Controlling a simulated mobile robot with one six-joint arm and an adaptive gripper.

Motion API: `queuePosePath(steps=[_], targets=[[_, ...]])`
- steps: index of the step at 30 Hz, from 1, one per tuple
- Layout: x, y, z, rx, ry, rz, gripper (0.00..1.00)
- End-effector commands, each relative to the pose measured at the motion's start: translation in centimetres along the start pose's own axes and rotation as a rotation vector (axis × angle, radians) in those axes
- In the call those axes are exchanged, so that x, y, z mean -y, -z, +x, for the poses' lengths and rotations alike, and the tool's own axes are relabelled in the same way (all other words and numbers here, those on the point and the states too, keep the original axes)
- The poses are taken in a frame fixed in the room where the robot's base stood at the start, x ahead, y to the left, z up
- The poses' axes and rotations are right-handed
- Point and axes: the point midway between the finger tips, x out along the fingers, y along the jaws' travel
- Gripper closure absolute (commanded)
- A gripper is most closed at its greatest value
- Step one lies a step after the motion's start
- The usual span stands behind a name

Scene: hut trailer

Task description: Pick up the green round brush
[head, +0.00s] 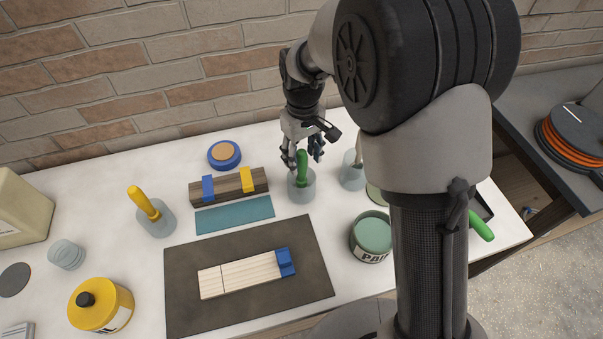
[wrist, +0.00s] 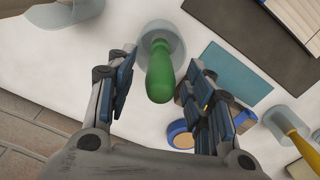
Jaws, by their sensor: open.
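The green round brush (head: 302,164) stands handle up in a clear, pale cup (head: 301,190) at the back middle of the white table. In the wrist view its green handle (wrist: 160,76) points toward the camera, with the cup (wrist: 161,38) around its lower end. The bristles are hidden in the cup. My gripper (head: 303,158) is above the cup, with its fingers at either side of the handle. In the wrist view my gripper (wrist: 162,90) is open, with a gap between each finger and the handle. I cannot see any contact.
A yellow-handled brush (head: 144,203) stands in another cup at the left. A wooden block with clamps (head: 229,187) is just left of the green brush's cup. Another cup (head: 352,174) is close at right. A paint tin (head: 371,237) stands in front. The brick wall (head: 200,70) is behind.

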Motion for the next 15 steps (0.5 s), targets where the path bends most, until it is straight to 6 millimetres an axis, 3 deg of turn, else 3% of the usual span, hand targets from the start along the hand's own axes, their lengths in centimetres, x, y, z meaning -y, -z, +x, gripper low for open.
queuePosePath(steps=[11,15], targets=[[0.1,0.2,4.8,0.002,0.001,0.0,0.52],[0.1,0.2,5.2,-0.001,0.0,0.0,0.52]])
